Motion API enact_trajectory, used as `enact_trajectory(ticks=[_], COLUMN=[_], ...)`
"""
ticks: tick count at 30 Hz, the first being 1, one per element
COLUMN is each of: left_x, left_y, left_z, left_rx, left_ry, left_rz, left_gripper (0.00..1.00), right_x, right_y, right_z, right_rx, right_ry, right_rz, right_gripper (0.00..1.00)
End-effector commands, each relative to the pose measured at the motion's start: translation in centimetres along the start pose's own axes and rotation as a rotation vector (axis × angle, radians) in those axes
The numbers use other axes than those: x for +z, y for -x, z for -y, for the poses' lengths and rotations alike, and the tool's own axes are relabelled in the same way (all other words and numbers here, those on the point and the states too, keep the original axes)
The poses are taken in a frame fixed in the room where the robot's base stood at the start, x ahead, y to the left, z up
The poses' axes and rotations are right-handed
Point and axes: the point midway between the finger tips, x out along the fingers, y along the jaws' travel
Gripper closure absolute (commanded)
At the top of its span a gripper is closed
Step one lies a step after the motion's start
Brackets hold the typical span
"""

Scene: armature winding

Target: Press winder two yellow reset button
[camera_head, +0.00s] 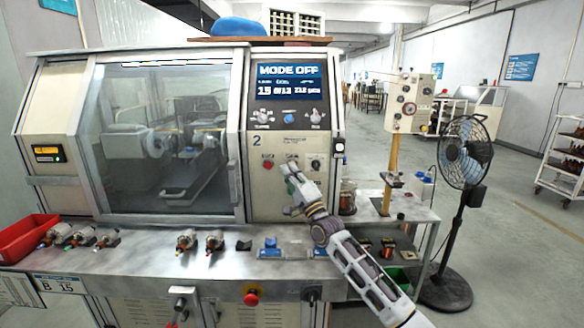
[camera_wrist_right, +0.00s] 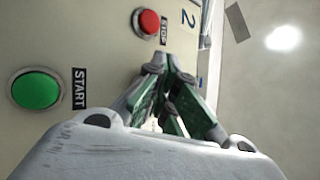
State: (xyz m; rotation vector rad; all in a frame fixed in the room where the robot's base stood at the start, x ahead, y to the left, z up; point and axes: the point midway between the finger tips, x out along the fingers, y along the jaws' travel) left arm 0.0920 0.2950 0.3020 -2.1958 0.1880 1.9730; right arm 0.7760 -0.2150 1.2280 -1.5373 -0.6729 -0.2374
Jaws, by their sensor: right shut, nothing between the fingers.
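Winder two (camera_head: 262,200) has a beige control panel marked 2, with a lit screen (camera_head: 289,82) reading MODE OFF. A red stop button (camera_head: 268,164) sits on this panel and also shows in the wrist view (camera_wrist_right: 147,23). A green START button (camera_wrist_right: 35,90) shows in the wrist view. I cannot make out a yellow reset button in either view; my right gripper may hide it. My right gripper (camera_head: 292,182) is in front of the panel's lower part, shut and empty. Its fingertips (camera_wrist_right: 170,65) look close to the panel; contact cannot be told. My left gripper is out of view.
A black knob (camera_head: 315,163) is right of the gripper. The metal bench (camera_head: 150,262) holds several armatures and a red bin (camera_head: 25,236). A red emergency button (camera_head: 251,297) is on the bench front. A fan (camera_head: 466,152) stands at the right, with open floor beyond.

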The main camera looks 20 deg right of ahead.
Motion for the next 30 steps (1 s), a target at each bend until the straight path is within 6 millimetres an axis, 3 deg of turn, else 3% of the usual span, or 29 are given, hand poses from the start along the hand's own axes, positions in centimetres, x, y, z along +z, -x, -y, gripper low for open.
enact_trajectory(ticks=[20, 30], left_x=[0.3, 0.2], left_y=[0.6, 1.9], left_z=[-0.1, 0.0], left_rx=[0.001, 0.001], left_ry=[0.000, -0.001], left_rz=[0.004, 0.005], left_gripper=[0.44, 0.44], right_x=[0.3, 1.3], right_y=[0.6, 1.8], right_z=[0.4, 1.4], right_rx=[0.000, 0.001], right_ry=[-0.001, -0.001], right_rz=[-0.001, 0.000], right_gripper=[1.00, 1.00])
